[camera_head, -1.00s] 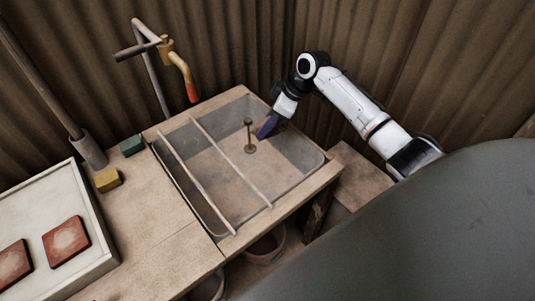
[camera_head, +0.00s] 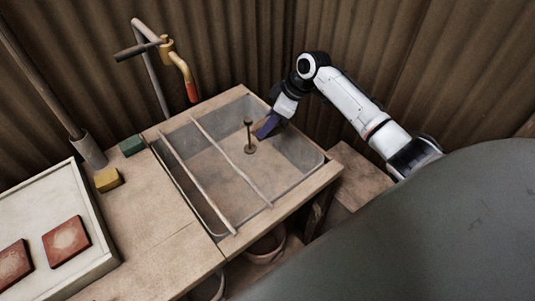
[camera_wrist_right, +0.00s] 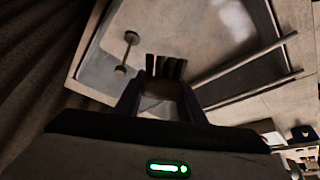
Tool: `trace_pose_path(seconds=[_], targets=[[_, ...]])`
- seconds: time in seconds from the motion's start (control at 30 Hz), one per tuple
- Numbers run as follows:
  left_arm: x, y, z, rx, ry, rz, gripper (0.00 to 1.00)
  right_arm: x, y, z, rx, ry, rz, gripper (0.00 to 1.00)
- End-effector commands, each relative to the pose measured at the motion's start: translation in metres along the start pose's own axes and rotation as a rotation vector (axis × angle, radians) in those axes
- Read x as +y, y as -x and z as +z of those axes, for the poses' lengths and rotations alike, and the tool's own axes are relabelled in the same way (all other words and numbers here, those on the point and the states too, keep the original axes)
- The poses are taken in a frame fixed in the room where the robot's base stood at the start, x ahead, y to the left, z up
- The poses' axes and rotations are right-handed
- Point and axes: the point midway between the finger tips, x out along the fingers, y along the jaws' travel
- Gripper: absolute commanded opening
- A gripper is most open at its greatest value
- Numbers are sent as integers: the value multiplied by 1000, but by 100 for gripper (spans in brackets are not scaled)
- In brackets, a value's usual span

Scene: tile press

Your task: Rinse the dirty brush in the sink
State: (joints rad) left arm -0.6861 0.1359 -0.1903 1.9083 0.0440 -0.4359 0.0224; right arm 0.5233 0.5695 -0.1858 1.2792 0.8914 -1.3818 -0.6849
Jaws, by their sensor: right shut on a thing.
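The sink (camera_head: 298,150) is a grey rectangular basin set in a wooden counter. My right gripper (camera_head: 266,126) is over its back right part, fingers pointing down and to the left. In the right wrist view the gripper (camera_wrist_right: 160,97) is shut on the brush (camera_wrist_right: 166,68), whose dark bristles stick out beyond the fingers toward the basin. The brush is hard to make out in the head view. Whether the bristles touch the basin I cannot tell. My left gripper is not in view.
An upright post with a round top (camera_head: 249,136) stands in the basin, close to my right gripper. Two thin bars (camera_head: 230,158) cross the basin. A tap with a red-orange end (camera_head: 189,86) rises behind. Green (camera_head: 131,145) and yellow (camera_head: 108,180) blocks and a tile tray (camera_head: 90,215) lie left.

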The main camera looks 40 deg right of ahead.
Motion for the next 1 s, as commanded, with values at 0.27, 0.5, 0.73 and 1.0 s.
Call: trace_pose_path(seconds=[0.27, 0.5, 0.73, 1.0], targets=[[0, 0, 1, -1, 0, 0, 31, 0, 0, 0, 1, 0, 0, 12], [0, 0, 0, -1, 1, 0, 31, 0, 1, -1, 1, 0, 1, 12], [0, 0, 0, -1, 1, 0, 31, 1, 15, -9, 3, 2, 3, 12], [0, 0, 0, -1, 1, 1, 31, 1, 35, -18, 1, 1, 2, 12]])
